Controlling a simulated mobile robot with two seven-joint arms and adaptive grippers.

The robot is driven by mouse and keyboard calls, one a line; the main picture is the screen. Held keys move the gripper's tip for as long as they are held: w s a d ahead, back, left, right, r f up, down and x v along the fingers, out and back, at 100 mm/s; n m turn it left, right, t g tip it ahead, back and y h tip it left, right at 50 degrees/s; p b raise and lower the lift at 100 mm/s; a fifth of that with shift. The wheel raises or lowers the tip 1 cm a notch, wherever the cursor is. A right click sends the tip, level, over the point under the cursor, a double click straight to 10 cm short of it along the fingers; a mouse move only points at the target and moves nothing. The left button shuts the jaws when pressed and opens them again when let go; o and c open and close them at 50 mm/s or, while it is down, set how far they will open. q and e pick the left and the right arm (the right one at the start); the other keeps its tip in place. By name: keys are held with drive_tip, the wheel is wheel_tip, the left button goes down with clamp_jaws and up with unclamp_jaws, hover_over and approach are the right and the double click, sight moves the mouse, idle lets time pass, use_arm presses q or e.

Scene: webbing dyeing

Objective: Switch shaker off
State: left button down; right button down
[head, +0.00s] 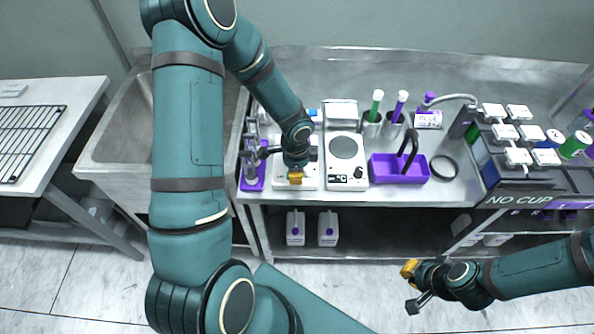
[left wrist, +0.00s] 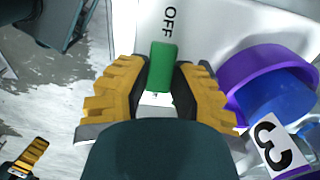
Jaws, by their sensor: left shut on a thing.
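The shaker (head: 308,183) is a white unit on the steel bench, partly hidden under my left arm. In the left wrist view its white face shows the word OFF (left wrist: 168,20) beside a green switch (left wrist: 162,68). My left gripper (head: 295,178) is at the shaker's front. In the left wrist view its yellow fingers (left wrist: 160,95) sit on either side of the green switch, shut on it. My right gripper (head: 409,270) hangs over the floor in front of the bench, away from the shaker. Its finger gap is unclear.
A purple holder (left wrist: 235,70) with a blue cup (left wrist: 275,100) tagged 3 stands close to the left fingers. A white hotplate (head: 346,172) stands right of the shaker, then a purple tray (head: 400,172). A purple rack (head: 252,183) is at left.

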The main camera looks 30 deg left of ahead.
use_arm(q)
drive_tip(key=shift+f, duration=0.1)
drive_tip(key=c, duration=0.8)
unclamp_jaws()
drive_tip(key=shift+r, duration=0.4)
wheel_tip(320, 180, up, 11)
drive_tip(key=shift+r, duration=0.15)
